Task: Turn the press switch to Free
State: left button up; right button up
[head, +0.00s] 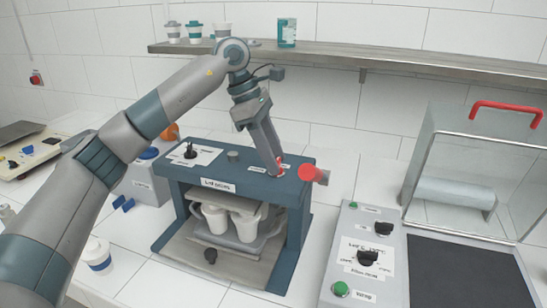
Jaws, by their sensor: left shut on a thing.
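The press (246,187) is a blue-grey machine with a "Lid seating" label, standing on the counter left of centre. My left gripper (277,168) reaches down from above to the right part of its top. It is shut on the press switch, which is mostly hidden by the fingers. A little red and white shows around the fingertips, beside a small white label (257,168). The setting of the switch cannot be read. A red knob (312,173) sticks out just right of the fingers. My right gripper is not in view.
White cups (246,226) stand inside the press. A black knob (190,152) is on its top left. A grey control panel (358,255) and a clear cover with a red handle (507,107) are at the right. A lidded cup (97,254) stands front left. A shelf (420,62) runs behind.

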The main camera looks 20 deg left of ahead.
pick_arm(q)
jog(key=shift+w+r+m, duration=0.1)
jog(key=shift+m, duration=0.5)
jog(key=shift+g, duration=0.3)
jog(key=o, duration=1.1)
jog(key=shift+c, duration=0.2)
jog(key=shift+a+r, duration=0.35)
jog(key=shift+r, duration=0.3)
jog(key=b+v, duration=0.1)
jog(key=v, duration=1.4)
jog(key=shift+r, duration=0.4)
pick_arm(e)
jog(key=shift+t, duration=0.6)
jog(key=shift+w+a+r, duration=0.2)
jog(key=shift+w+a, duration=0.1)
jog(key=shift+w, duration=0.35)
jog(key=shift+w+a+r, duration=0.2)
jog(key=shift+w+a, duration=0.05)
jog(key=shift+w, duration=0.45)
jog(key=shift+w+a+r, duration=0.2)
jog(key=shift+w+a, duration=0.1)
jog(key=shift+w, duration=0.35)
